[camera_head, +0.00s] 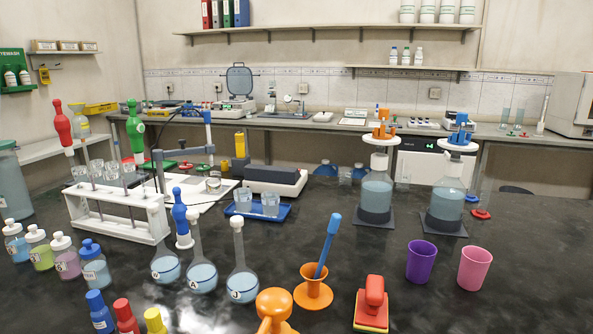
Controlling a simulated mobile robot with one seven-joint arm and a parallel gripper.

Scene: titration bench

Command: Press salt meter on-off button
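I cannot tell for sure which item is the salt meter. A small yellow upright device (239,145) stands at the back of the black bench, left of centre, partly hidden by a white apparatus with a dark top (273,180). No on-off button can be made out on either at this size. My gripper is not in view.
Flasks with blue liquid (202,277), a white tube rack (117,215) and reagent bottles (95,270) crowd the left front. Large dispenser bottles (376,195) stand right of centre. A purple cup (421,261) and pink cup (474,268) stand at right. The far right bench is clear.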

